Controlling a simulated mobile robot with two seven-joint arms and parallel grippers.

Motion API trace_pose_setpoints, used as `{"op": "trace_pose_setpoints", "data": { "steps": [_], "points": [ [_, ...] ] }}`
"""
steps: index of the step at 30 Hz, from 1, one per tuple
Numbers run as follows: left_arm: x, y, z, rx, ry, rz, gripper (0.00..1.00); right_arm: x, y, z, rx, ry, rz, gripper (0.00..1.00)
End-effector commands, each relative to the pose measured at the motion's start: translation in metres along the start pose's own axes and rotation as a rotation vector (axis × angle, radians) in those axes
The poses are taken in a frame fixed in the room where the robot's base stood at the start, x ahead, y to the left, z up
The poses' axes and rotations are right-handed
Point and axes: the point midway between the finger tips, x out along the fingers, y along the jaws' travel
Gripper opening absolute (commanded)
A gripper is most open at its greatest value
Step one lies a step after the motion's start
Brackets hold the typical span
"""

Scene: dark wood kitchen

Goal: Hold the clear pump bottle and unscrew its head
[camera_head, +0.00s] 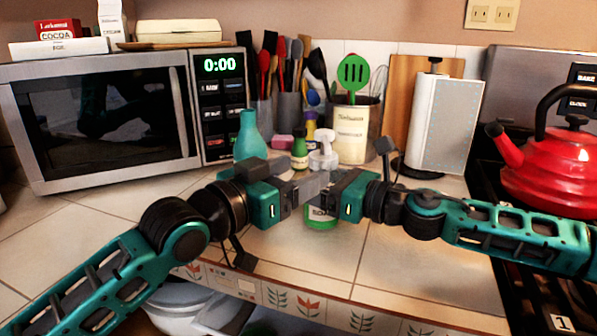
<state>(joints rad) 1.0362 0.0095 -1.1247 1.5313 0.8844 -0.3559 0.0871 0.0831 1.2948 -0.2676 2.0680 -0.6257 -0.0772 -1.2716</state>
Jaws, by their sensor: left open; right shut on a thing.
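The clear pump bottle (322,217) stands on the tiled counter with green liquid low in its body. Its whitish pump head (323,158) sticks up above my grippers. My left gripper (308,186) comes in from the left at neck height, open, its fingers close to the bottle's upper part. My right gripper (330,197) comes in from the right and is shut on the bottle's body. The grippers hide the neck and upper body, so I cannot tell whether the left fingers touch the bottle.
A teal bottle (249,136) and a small green bottle (299,150) stand behind. A microwave (100,120) is at left. A utensil crock (351,130), a paper towel roll (441,122) and a red kettle (555,175) on the stove are behind and right. The front counter (330,262) is clear.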

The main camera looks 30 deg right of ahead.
Motion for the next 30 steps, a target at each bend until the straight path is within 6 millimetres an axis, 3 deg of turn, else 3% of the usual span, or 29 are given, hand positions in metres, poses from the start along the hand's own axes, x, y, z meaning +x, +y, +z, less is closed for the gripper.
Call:
{"op": "trace_pose_setpoints", "data": {
  "steps": [5, 21, 30],
  "points": [
    [0.008, 0.001, -0.001, -0.001, 0.001, 0.002, 0.72, 0.0, 0.0, 0.001, -0.001, -0.002, 0.0, 0.38],
    [0.063, 0.001, -0.001, 0.0, 0.0, 0.002, 0.72, 0.0, 0.0, 0.001, -0.001, -0.002, 0.0, 0.38],
    [0.07, 0.001, 0.0, -0.001, 0.001, 0.001, 0.72, 0.0, 0.0, 0.001, -0.001, -0.002, 0.0, 0.38]
  ]
}}
